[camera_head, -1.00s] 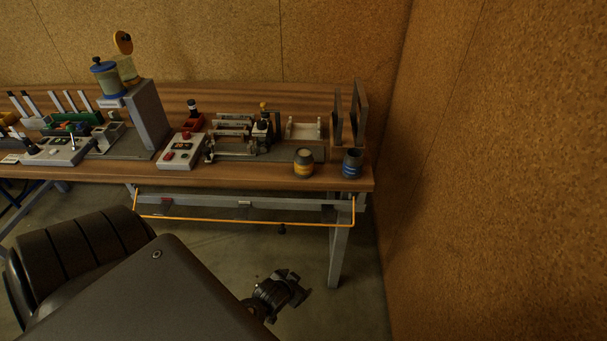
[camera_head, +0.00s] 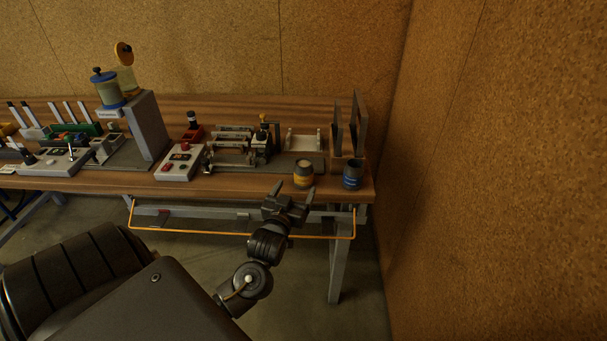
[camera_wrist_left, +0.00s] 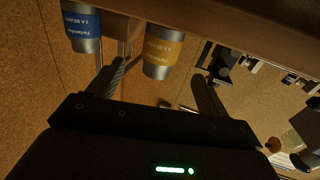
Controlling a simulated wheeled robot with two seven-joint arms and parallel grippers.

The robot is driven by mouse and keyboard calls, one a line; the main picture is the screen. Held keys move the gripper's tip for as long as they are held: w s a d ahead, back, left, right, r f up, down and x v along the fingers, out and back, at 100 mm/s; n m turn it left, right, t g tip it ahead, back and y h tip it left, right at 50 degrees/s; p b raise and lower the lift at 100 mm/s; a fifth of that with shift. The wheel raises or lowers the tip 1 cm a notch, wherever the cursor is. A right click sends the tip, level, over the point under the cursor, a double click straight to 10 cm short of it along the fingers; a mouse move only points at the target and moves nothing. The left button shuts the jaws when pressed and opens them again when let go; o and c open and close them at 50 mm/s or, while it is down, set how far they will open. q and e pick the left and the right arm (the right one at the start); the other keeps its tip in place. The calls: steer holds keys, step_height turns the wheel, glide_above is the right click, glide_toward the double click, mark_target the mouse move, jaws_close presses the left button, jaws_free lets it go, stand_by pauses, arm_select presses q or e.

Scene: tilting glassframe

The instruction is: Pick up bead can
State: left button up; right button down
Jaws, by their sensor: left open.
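Two small grey cans stand at the front right of the bench: one with a yellow band (camera_head: 303,180) and one with a blue band (camera_head: 352,181) to its right. In the left wrist view the scene is upside down. There the blue label (camera_wrist_left: 82,25) appears to read "BEADS"; the yellow can's label (camera_wrist_left: 162,45) is partly unreadable. My left gripper (camera_head: 292,197) is open and empty, just in front of the bench edge, fingers pointing toward the yellow can. In the wrist view that can lies between the fingers' directions, apart from them. My right gripper is out of view.
Dark upright panels (camera_head: 358,120) stand behind the blue can at the bench's right end. A fixture (camera_head: 240,148) and a button box (camera_head: 180,162) lie left of the cans. An orange rail (camera_head: 200,233) runs below the bench front. A cork wall (camera_head: 480,180) closes the right side.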

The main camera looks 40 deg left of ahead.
mark_target(301, 179)
arm_select(q)
steer(key=x, duration=0.4)
steer(key=shift+w+a, duration=0.1)
steer(key=shift+w, duration=0.15)
steer(key=shift+p+x, duration=0.85)
steer(key=shift+x, duration=1.7)
steer(key=shift+f, duration=0.15)
steer(key=shift+c, duration=0.2)
steer(key=c, duration=1.2)
steer(key=shift+o, duration=0.2)
